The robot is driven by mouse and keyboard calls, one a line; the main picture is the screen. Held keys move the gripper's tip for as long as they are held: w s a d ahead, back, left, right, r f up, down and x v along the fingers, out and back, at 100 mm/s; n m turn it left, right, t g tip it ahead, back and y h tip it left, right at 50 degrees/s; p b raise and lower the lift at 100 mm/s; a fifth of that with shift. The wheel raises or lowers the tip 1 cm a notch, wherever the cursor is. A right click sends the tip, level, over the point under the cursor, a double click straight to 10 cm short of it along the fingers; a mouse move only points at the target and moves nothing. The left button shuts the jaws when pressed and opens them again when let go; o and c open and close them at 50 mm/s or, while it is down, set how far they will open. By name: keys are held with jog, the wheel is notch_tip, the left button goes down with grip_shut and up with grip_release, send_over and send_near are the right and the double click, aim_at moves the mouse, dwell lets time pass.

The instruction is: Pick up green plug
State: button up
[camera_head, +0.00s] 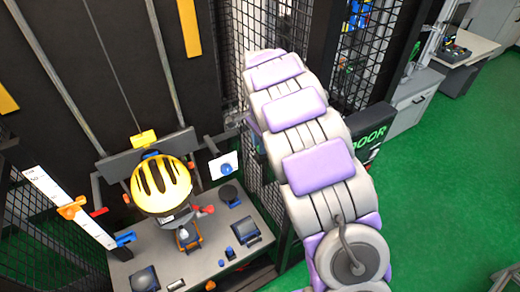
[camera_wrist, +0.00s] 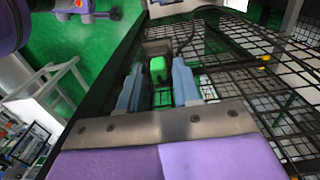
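In the wrist view, the green plug (camera_wrist: 157,66) shows as a small bright green block near the top middle, at a grey box-like holder (camera_wrist: 153,47) beside the mesh. My gripper (camera_wrist: 158,69) is open, with its two blue-grey fingers apart. In the picture the plug lies between the fingertips, with a gap on each side. I cannot tell whether the tips reach its depth. In the head view my purple and grey arm hides the gripper, and the plug is not visible.
Black wire mesh (camera_wrist: 265,85) is close on the right of my gripper in the wrist view. In the head view, a yellow helmet (camera_head: 161,184) stands over a grey table (camera_head: 160,245) inside the cage. Open green floor (camera_head: 450,180) lies to the right.

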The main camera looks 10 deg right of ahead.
jog(key=c, duration=0.5)
jog(key=shift+c, duration=0.2)
jog(key=shift+r, duration=0.2)
